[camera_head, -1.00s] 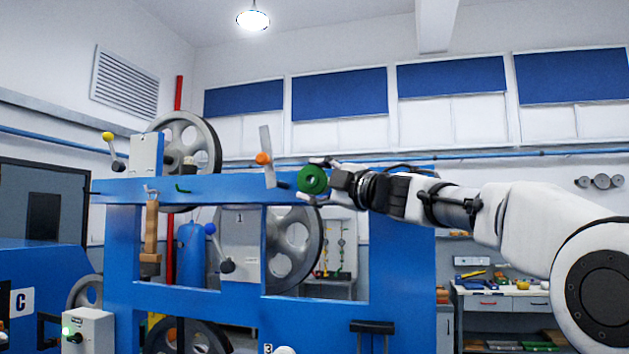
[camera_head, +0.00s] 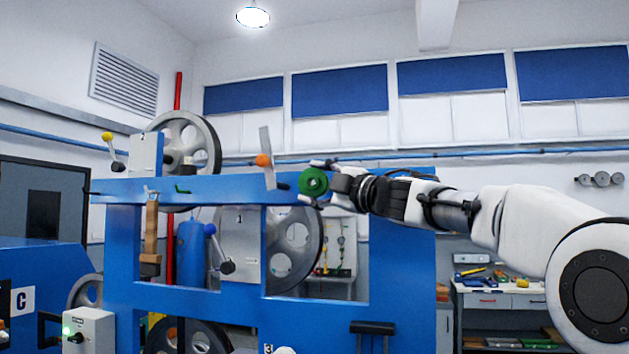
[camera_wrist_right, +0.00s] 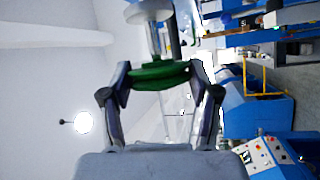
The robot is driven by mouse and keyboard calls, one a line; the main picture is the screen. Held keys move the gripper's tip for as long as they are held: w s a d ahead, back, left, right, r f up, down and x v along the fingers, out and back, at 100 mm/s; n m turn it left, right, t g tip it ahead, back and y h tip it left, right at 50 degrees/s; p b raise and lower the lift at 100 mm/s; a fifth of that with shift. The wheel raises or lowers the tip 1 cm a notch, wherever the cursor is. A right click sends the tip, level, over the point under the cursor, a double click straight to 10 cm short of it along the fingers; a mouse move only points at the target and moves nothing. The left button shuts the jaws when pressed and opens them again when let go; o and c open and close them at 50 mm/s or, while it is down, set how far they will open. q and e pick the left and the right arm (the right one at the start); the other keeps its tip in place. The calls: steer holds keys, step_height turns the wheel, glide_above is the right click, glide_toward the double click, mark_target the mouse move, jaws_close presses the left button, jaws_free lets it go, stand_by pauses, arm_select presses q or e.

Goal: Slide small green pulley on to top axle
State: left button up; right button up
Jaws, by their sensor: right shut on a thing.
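The small green pulley (camera_head: 312,183) is held upright in front of the blue frame's top beam, its round face toward the head camera. My right gripper (camera_head: 318,182) is shut on its rim from the right; in the right wrist view the fingers grip the green pulley (camera_wrist_right: 160,77) from both sides. A short dark stub (camera_head: 284,186) sticks out of the beam just left of the pulley, and I cannot tell if it is the top axle. In the wrist view a pale round part on a stem (camera_wrist_right: 150,12) is beyond the pulley. My left gripper is not in view.
The blue frame (camera_head: 200,297) carries large grey spoked wheels (camera_head: 190,135). A yellow-knobbed lever (camera_head: 107,137) is far left. A workbench (camera_head: 510,300) stands at the right.

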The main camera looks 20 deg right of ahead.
steer(key=shift+w+d+p, duration=0.5)
steer(key=shift+w+p, duration=0.3)
steer(key=shift+w, duration=0.1)
steer(key=shift+d, duration=0.1)
steer(key=shift+p, duration=0.35)
steer(key=shift+w+d+r, duration=0.1)
steer(key=shift+w, duration=0.05)
steer(key=shift+w+d+p, duration=0.45)
steer(key=shift+w+p, duration=0.15)
steer(key=shift+p, duration=0.2)
stand_by(0.4)
